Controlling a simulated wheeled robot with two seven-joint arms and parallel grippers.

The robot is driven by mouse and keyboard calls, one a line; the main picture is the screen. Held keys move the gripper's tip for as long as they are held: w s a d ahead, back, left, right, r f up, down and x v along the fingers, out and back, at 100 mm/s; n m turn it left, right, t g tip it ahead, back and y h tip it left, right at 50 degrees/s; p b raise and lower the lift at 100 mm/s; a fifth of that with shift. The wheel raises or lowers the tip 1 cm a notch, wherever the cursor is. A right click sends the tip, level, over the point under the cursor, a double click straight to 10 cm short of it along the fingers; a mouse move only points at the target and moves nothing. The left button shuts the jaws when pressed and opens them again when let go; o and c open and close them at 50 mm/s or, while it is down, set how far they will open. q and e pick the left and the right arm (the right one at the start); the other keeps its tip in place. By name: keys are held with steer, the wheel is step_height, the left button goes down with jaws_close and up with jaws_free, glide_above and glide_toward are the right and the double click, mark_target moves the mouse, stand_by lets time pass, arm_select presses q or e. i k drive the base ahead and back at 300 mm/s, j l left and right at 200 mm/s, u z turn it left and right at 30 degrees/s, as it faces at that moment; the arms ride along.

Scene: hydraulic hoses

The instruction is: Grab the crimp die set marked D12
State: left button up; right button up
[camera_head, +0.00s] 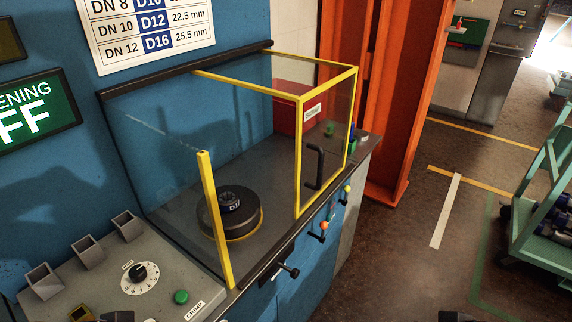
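A dark round die set (231,202) sits on a black round base with a yellow lower rim (244,237), inside the crimping machine's enclosure. Its label begins "D1", but the rest is too small to read surely. The yellow-framed guard (299,150) with a black handle (314,167) stands at the right of the enclosure, and the front between it and the left yellow post (214,220) looks open. Dark tips at the bottom edge seem to be my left gripper (117,317) and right gripper (453,317). Both are mostly cut off and well apart from the die set.
The front-left console has several grey holders (88,250), a dial (140,277) and a green button (181,297). Coloured levers (323,226) stick out of the front. An orange column (390,100) stands behind right. A green cart (545,205) is far right, with clear floor before it.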

mark_target(228, 206)
steer(key=i+l, duration=0.35)
steer(key=l, duration=0.3)
steer(key=i+l, duration=0.2)
steer(key=l+u, duration=0.15)
steer(key=u, duration=0.3)
steer(key=i+l+u, duration=0.1)
steer(key=u, duration=0.35)
steer(key=l+u, duration=0.3)
steer(key=u, duration=0.15)
steer(key=l+u, duration=0.2)
steer(key=u, duration=1.1)
steer(key=i+l, duration=0.3)
steer(key=l, duration=0.2)
